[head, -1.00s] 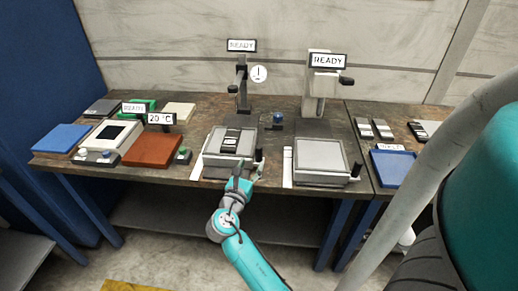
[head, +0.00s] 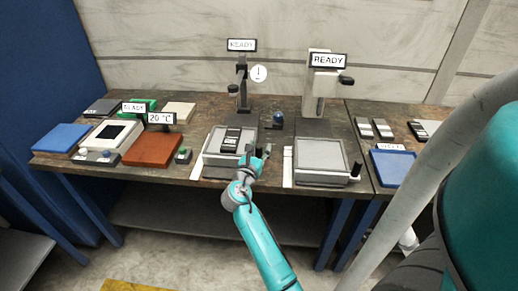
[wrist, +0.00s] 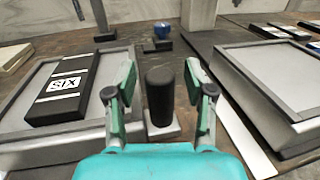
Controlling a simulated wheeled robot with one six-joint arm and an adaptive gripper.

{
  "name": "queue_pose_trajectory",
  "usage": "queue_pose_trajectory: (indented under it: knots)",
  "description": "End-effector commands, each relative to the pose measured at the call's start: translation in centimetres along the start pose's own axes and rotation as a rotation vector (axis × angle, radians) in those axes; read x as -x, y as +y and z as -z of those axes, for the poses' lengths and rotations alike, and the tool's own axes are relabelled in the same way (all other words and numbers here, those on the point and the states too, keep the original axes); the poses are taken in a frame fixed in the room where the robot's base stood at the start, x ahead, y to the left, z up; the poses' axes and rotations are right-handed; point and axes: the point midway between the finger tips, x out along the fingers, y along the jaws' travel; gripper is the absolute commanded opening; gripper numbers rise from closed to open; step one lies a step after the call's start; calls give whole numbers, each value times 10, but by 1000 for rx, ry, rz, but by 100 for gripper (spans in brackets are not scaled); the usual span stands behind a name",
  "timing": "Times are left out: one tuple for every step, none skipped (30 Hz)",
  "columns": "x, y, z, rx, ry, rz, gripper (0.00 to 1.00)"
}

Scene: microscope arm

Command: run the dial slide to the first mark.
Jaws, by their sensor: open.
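The left microscope's stage (head: 212,160) is a grey square plate. A dark slide (head: 232,137) lies on it, and in the wrist view this slide (wrist: 67,88) shows a white label reading SIX. A black upright knob (wrist: 160,95) stands at the stage's right front corner. My gripper (wrist: 161,76) is open, with one finger on each side of the knob and a visible gap on both sides. In the head view my gripper (head: 260,152) covers most of the knob. I cannot make out any mark for the slide.
A second grey stage (head: 320,155) with its own black knob (head: 356,170) stands close on the right. A white strip (wrist: 248,140) runs along its left side. A blue knob (head: 278,119) stands behind.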

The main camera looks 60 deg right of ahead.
Motion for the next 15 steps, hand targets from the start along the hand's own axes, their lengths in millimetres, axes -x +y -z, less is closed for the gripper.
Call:
queue_pose_trajectory:
  knots:
    - [0, 0, 0, 0, 0, 0, 46]
    - [0, 0, 0, 0, 0, 0, 39]
    - [0, 0, 0, 0, 0, 0, 29]
    - [0, 0, 0, 0, 0, 0, 21]
    - [0, 0, 0, 0, 0, 0, 14]
    - [0, 0, 0, 0, 0, 0, 4]
    - [0, 0, 0, 0, 0, 0, 0]
    - [0, 0, 0, 0, 0, 0, 0]
    - [0, 0, 0, 0, 0, 0, 0]
    - [0, 0, 0, 0, 0, 0, 0]
    - [0, 0, 0, 0, 0, 0, 0]
    - [0, 0, 0, 0, 0, 0, 0]
    - [0, 0, 0, 0, 0, 0, 0]
    - [-2, 0, 0, 0, 0, 0, 0]
    - [-6, 1, 0, 0, 0, 1, 0]
